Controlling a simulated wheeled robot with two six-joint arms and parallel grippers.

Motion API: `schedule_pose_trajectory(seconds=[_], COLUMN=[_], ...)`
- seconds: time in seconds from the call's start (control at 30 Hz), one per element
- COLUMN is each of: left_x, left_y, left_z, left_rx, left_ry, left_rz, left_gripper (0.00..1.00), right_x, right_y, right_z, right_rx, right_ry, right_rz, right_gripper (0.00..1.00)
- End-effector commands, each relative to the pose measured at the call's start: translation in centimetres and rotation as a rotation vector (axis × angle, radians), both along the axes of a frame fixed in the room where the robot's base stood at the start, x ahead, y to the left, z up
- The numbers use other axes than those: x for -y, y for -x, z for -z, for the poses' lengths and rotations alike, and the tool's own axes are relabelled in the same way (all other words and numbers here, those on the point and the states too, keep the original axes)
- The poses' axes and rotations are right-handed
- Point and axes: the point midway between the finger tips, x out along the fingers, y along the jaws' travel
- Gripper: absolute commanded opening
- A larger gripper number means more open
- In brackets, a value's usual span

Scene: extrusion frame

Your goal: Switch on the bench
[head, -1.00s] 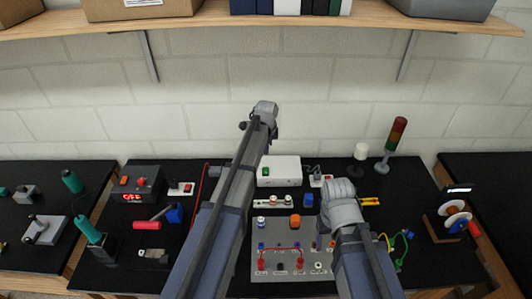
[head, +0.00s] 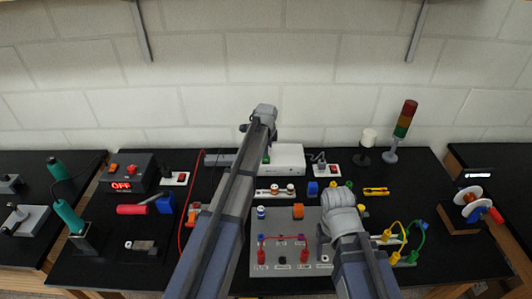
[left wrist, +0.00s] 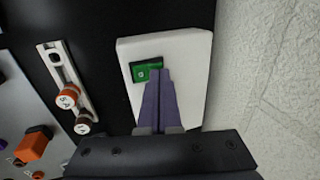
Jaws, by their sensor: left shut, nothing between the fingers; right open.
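The bench (head: 440,262) is black-topped. A white box (head: 290,157) stands at its back middle. In the left wrist view, the white box (left wrist: 190,62) carries a green switch (left wrist: 143,71) in a dark frame. My left gripper (left wrist: 158,73) is shut and empty, its tips overlapping the switch's right part. I cannot tell whether they touch it. In the head view, my left arm hides its fingers. A dark unit (head: 143,182) at left has a red lit OFF display (head: 121,187). My right gripper (head: 338,212) is over the grey panel, fingers mostly hidden by its wrist.
A grey panel (head: 284,264) with red leads lies at front middle. Switched sockets (head: 176,178) and (head: 327,170) stand at the back. A signal tower (head: 403,130) rises at back right, a wire spool holder (head: 470,205) at right. Yellow and green leads (head: 403,240) lie beside my right arm.

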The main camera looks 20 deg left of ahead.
Motion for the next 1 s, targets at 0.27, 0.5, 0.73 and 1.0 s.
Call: schedule_pose_trajectory(seconds=[0.27,0.5,0.73,1.0], left_x=[0.0,-0.2,-0.1,0.2], left_y=[-0.1,-0.6,-0.3,0.6], left_z=[0.3,0.8,0.7,0.6], left_rx=[0.000,-0.050,-0.045,-0.046], left_ry=[0.000,0.014,0.013,0.013], left_rz=[0.000,0.000,0.000,0.000], left_gripper=[0.00,0.00,0.00,0.00], right_x=[0.0,0.0,0.0,0.0], right_y=[0.0,0.0,0.0,0.0], right_z=[0.3,0.5,0.5,0.3], right_rx=[0.000,0.000,0.000,0.000], right_ry=[0.000,0.000,0.000,0.000], right_rz=[0.000,0.000,0.000,0.000], right_gripper=[0.69,0.69,0.69,0.69])
